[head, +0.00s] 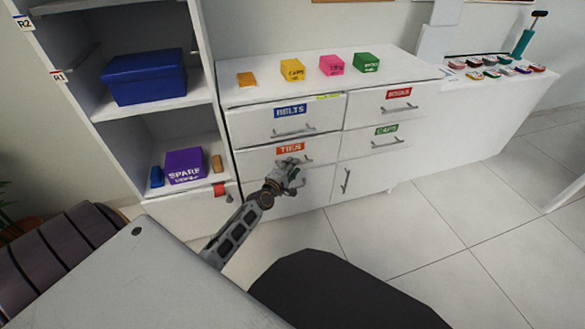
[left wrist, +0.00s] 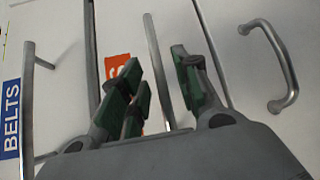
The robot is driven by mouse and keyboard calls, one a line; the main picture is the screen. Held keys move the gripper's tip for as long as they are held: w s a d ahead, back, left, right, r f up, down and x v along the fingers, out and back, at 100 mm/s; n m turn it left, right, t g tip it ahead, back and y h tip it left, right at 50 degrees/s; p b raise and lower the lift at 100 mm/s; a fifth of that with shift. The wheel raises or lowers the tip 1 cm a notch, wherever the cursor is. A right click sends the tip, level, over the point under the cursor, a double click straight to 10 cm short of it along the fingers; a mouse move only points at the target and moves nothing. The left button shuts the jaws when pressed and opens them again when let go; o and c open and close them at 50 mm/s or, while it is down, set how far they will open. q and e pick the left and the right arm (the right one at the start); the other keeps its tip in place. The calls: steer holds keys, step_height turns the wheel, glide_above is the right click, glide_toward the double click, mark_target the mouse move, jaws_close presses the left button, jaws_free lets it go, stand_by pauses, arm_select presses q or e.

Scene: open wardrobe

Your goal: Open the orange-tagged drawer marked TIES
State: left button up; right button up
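The TIES drawer (head: 262,160) has an orange tag (head: 291,149) and a grey bar handle (head: 306,161). It sits below the BELTS drawer, and its front looks flush and closed. My left gripper (head: 293,170) is in front of it at the handle. In the left wrist view, the left gripper (left wrist: 157,68) has its green-padded fingers apart, one on each side of the TIES handle (left wrist: 151,40). Whether a pad touches the bar I cannot tell. The orange tag (left wrist: 118,64) is partly hidden behind a finger. My right gripper is not in view.
The BELTS drawer handle (left wrist: 28,100) and another handle (left wrist: 290,70) lie either side. Red- and green-tagged drawers (head: 398,92) are to the right. Several small coloured boxes (head: 331,65) stand on top. An open shelf (head: 110,105) is at left. The floor (head: 440,205) at right is clear.

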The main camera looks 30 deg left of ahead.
arm_select(q)
steer(key=shift+w, duration=0.3)
jaws_close()
stand_by(0.4)
